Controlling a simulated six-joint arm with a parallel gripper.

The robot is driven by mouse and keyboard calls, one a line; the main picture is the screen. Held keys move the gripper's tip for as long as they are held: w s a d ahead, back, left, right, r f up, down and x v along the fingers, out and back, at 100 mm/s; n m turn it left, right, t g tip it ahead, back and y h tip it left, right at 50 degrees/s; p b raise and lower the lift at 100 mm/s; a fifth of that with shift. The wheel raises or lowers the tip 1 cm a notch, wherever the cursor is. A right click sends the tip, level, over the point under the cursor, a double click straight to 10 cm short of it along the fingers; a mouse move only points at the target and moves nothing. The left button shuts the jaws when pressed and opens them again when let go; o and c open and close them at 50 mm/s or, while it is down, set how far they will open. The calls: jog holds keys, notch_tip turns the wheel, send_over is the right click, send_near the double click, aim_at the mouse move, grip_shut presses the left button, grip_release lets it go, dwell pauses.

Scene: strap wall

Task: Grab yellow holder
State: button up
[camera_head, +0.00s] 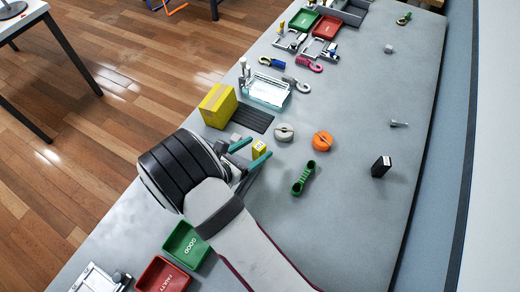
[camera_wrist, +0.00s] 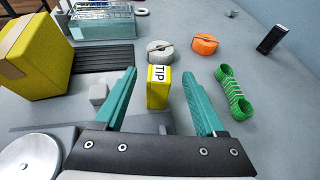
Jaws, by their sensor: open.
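A small yellow block with a black TIP label, which looks like the yellow holder (camera_head: 259,149), stands upright on the grey table. In the wrist view the holder (camera_wrist: 158,92) appears between the two teal fingers, nearer the left one, with a gap on each side. My gripper (camera_head: 261,146) is open and empty, one finger showing on each side of the holder in the head view. In the wrist view my gripper (camera_wrist: 160,76) points forward over the table. I cannot tell how far the fingertips are above the tabletop.
A large yellow box (camera_head: 217,106) and a black ribbed mat (camera_head: 252,118) lie beyond the holder. A small grey cube (camera_wrist: 99,93) is left of it. A white roll (camera_wrist: 160,51), an orange roll (camera_wrist: 204,44) and a green strap piece (camera_wrist: 234,94) lie nearby.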

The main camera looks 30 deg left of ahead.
jog(key=x, duration=0.5)
jog(key=shift+w+f, duration=0.1)
jog(key=shift+f, duration=0.2)
grip_shut()
